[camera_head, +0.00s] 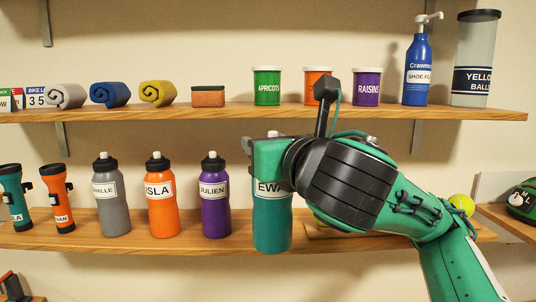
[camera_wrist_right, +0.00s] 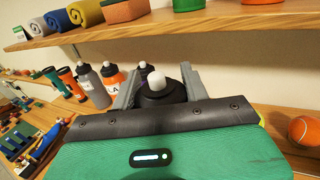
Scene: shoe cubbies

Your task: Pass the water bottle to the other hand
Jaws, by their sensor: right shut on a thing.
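A teal water bottle (camera_head: 272,222) with a white label reading "EWA" is upright at the middle shelf, right of the other bottles. Its base overlaps the shelf's front edge; I cannot tell whether it touches the board. My right gripper (camera_head: 262,148) reaches in from the right and is shut on the bottle's upper part, hiding much of its top and label. In the right wrist view the bottle's black cap with white spout (camera_wrist_right: 157,84) sits between the two grey fingers. My left gripper is in neither view.
Purple (camera_head: 215,210), orange (camera_head: 161,215) and grey (camera_head: 112,213) bottles stand left of the teal one, then two flashlights (camera_head: 57,205). The upper shelf (camera_head: 330,111) holds towels, tubs and a blue pump bottle (camera_head: 418,70). A tennis ball (camera_head: 461,203) lies at the right.

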